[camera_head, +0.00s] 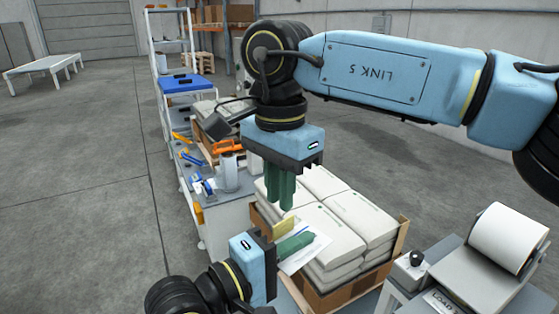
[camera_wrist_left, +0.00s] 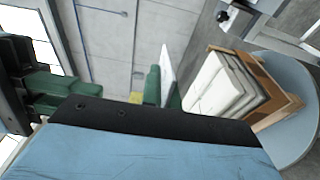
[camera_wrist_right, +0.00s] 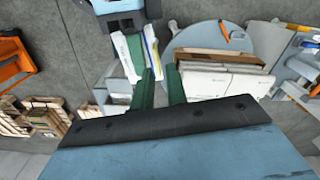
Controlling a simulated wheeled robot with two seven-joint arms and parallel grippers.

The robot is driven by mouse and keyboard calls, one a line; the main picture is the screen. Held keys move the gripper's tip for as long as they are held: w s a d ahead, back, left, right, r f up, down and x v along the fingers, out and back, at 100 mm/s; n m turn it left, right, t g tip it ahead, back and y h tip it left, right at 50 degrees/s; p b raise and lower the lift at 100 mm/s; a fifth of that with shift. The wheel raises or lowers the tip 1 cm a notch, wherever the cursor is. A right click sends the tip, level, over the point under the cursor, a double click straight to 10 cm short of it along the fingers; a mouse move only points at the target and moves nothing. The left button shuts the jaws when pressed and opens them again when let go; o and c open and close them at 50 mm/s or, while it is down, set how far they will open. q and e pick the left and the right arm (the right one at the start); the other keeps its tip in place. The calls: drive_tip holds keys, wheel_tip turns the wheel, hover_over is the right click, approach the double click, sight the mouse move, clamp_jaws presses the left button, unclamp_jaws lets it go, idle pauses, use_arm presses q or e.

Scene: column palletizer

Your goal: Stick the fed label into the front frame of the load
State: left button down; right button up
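My left gripper (camera_head: 294,240) is low in the head view, shut on a thin white sheet, seemingly the label (camera_head: 308,256). In the left wrist view the sheet (camera_wrist_left: 167,72) stands edge-on between the green fingers. The load (camera_head: 330,215) is a stack of white bags in a brown open-sided box (camera_head: 345,292); the sheet overlaps its near left corner in the picture. My right gripper (camera_head: 280,192) points down behind the left one, open and empty. The right wrist view shows a gap between its fingers (camera_wrist_right: 160,75). I cannot make out the front frame.
A label printer (camera_head: 500,260) with a white roll stands at the right. A grey cart (camera_head: 225,210) with orange and blue tools stands left of the load. A yellow piece (camera_head: 285,226) shows by my left fingers.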

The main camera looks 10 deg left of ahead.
drive_tip(key=shift+f, duration=3)
clamp_jaws()
use_arm(q)
drive_tip(key=c, duration=1.6)
unclamp_jaws()
